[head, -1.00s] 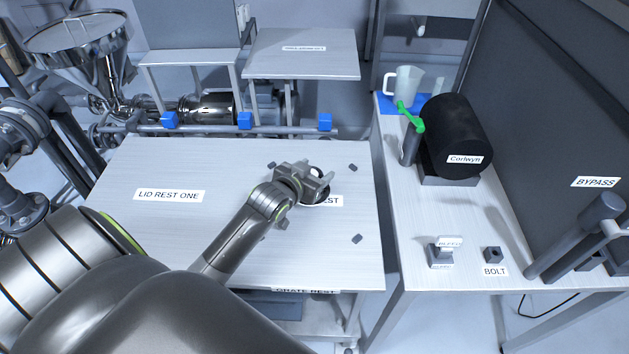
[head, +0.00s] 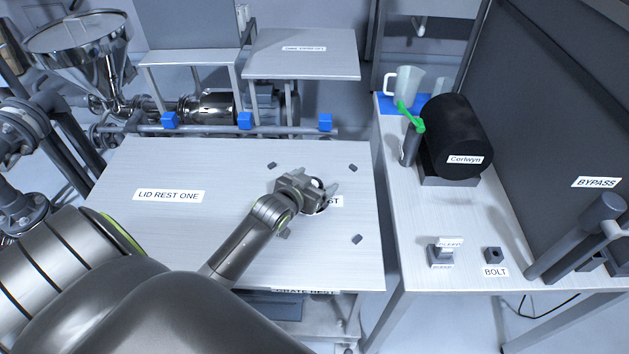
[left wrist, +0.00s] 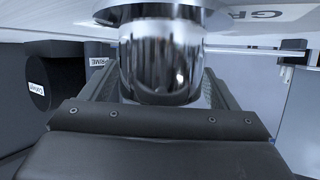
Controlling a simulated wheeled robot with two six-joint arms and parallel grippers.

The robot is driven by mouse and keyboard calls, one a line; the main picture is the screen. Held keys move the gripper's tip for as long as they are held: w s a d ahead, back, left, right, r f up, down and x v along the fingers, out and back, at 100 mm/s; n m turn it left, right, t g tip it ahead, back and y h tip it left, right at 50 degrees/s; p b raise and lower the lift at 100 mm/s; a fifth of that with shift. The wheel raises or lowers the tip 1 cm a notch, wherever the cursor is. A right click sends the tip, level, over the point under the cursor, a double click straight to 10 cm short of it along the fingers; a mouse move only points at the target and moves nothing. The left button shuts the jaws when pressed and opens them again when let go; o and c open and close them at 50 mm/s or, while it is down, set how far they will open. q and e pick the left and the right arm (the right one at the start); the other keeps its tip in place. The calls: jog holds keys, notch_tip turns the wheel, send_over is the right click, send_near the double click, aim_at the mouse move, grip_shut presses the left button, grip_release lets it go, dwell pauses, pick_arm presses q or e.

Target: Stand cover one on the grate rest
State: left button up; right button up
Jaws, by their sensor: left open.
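My left gripper (head: 321,197) is open low over the right part of the brushed-metal table (head: 220,160), beside a partly hidden label (head: 331,201) ending in "ST". A shiny chrome rounded piece (left wrist: 161,60) fills the space between its fingers in the left wrist view. A small dark, glinting part of it (head: 316,183) shows between the fingers in the head view. It may be cover one, but most of it is hidden and I cannot tell whether it touches the table. The wrist view shows an upside-down label (left wrist: 266,14) starting "GR". My right gripper is not in view.
Several small dark pegs (head: 357,239) surround the spot on the table. A "LID REST ONE" label (head: 168,195) lies on the bare left part. A side bench (head: 420,215) on the right holds a black drum (head: 455,130), a pitcher (head: 408,84) and small blocks.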

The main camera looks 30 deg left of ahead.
pick_arm(q)
jog(key=v, duration=1.2)
jog(key=shift+r, duration=0.15)
dwell(0.3)
